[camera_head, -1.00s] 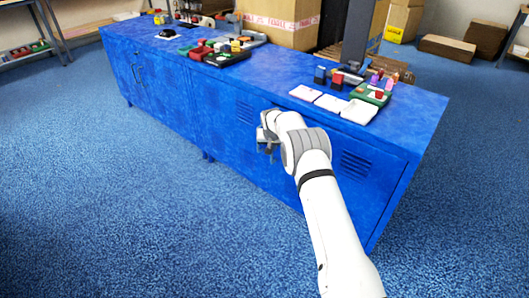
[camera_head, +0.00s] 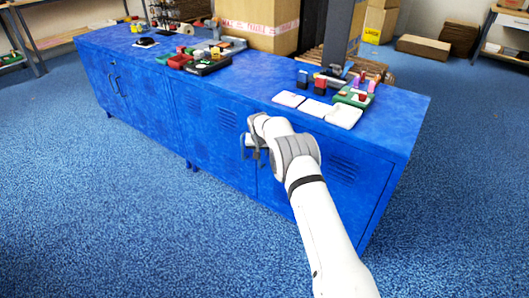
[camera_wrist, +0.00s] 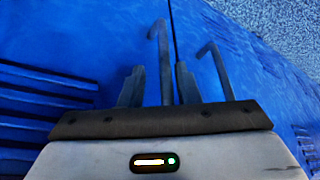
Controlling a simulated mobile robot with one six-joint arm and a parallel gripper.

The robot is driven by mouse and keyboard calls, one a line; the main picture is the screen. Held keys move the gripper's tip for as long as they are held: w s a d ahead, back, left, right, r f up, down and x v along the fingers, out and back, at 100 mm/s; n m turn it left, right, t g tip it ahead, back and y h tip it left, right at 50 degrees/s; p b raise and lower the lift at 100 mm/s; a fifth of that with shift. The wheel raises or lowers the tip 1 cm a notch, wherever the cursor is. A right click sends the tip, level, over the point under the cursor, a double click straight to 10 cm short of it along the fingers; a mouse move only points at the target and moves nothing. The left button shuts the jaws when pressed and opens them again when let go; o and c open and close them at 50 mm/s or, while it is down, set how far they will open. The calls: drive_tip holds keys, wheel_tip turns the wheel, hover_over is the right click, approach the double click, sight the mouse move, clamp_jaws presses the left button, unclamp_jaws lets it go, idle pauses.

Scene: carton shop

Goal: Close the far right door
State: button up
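The far right door (camera_head: 330,185) is the blue, vented panel at the right end of the long blue cabinet. It looks flush with the front in the head view; I cannot tell whether a small gap remains. My gripper (camera_head: 252,150) is at its left edge, near the seam with the neighbouring door (camera_head: 215,135). In the wrist view my gripper (camera_wrist: 158,88) has its fingers apart, with the grey bar handle (camera_wrist: 163,60) of the far right door appearing between them. The neighbouring door's handle (camera_wrist: 216,68) is outside the fingers. My arm hides part of the door.
White trays (camera_head: 318,108), a green tray (camera_head: 354,96) and small blocks sit on the cabinet top (camera_head: 390,110). Farther left are red and black bins (camera_head: 200,62) and a large carton (camera_head: 258,25). The blue carpet before the cabinet is clear.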

drive_tip(key=shift+d+r, duration=0.15)
drive_tip(key=p+v, duration=0.2)
drive_tip(key=v, duration=0.5)
drive_tip(key=shift+s+r, duration=0.2)
drive_tip(key=shift+r, duration=0.05)
drive_tip(key=s+d+r+p, duration=0.45)
drive_tip(key=s+r, duration=0.25)
drive_tip(key=r, duration=0.4)
drive_tip(key=s+d+r+g+p, duration=0.1)
drive_tip(key=s+d+r+p, duration=0.5)
drive_tip(key=r, duration=0.6)
drive_tip(key=s+d+r+p, duration=0.2)
drive_tip(key=s+d+r, duration=0.2)
drive_tip(key=s+r, duration=0.55)
drive_tip(key=s+d+r+p, duration=0.2)
drive_tip(key=s+r+p, duration=0.1)
drive_tip(key=s, duration=0.6)
drive_tip(key=s+d+r+p, duration=0.2)
drive_tip(key=s+r+p, duration=0.1)
drive_tip(key=s, duration=0.6)
drive_tip(key=s+d+r+g+p, duration=0.1)
drive_tip(key=s+r, duration=0.4)
drive_tip(key=s, duration=0.5)
drive_tip(key=d+p, duration=0.1)
drive_tip(key=p, duration=0.1)
drive_tip(key=shift+d+r+p, duration=0.25)
drive_tip(key=shift+r+p, duration=0.15)
